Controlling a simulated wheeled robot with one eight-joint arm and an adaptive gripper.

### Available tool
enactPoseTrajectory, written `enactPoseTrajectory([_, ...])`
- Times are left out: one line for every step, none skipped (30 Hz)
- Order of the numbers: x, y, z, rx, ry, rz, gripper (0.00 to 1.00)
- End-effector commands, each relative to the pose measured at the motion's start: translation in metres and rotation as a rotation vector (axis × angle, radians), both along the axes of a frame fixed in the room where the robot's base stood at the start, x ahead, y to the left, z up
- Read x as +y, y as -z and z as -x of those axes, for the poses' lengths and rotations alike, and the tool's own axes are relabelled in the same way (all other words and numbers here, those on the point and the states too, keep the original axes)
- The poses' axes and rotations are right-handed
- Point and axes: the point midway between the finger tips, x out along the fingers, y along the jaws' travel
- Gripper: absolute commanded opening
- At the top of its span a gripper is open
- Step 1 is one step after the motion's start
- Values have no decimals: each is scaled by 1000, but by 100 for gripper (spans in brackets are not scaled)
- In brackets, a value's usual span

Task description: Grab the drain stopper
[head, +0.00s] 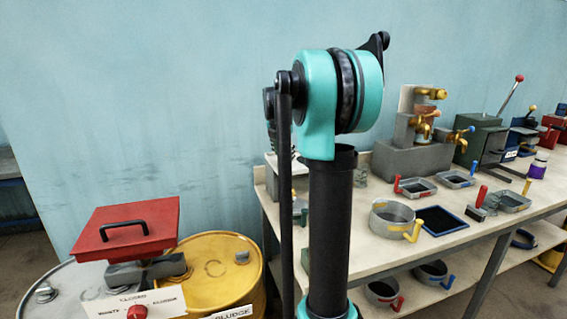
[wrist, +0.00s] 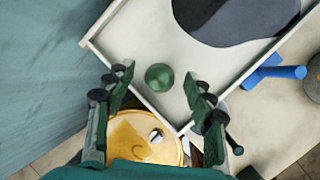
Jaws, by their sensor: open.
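A round green knob (wrist: 159,77), seen from above, sits near the corner of a pale walled tray (wrist: 150,35) in the wrist view. It looks like the drain stopper, but its lower part is hidden. My gripper (wrist: 157,79) is open, with one finger on each side of the knob. The knob appears between the fingertips with a gap on both sides; I cannot tell its depth below them. A dark pool (wrist: 235,18) lies in the tray beyond it. In the head view my arm blocks the gripper and the knob.
A yellow drum (head: 222,262) stands below the tray corner, also in the wrist view (wrist: 140,142). A red box with a handle (head: 128,228) is left of it. The bench (head: 345,240) holds pans, a blue tray (head: 438,220) and brass taps. A blue handle (wrist: 275,74) lies right of the tray.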

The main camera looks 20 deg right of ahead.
Motion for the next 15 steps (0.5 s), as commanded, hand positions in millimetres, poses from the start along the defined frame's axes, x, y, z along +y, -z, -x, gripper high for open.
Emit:
enactPoseTrajectory([-2,6,-3,0,1,0,54])
enactPoseTrajectory([-2,9,-4,0,0,0,54])
enactPoseTrajectory([-3,12,-5,0,0,0,54])
enactPoseTrajectory([-3,14,-6,0,0,0,54])
enactPoseTrajectory([-4,15,-6,0,0,0,54])
enactPoseTrajectory([-4,17,-7,0,0,0,54])
enactPoseTrajectory([-4,17,-7,0,0,0,54])
enactPoseTrajectory([-4,17,-7,0,0,0,54])
enactPoseTrajectory([-4,17,-7,0,0,0,54])
enactPoseTrajectory([-4,17,-7,0,0,0,54])
enactPoseTrajectory([-4,17,-7,0,0,0,54])
enactPoseTrajectory([-4,17,-7,0,0,0,54])
enactPoseTrajectory([-4,17,-7,0,0,0,52])
enactPoseTrajectory([-4,17,-7,0,0,0,48])
enactPoseTrajectory([-4,17,-7,0,0,0,43])
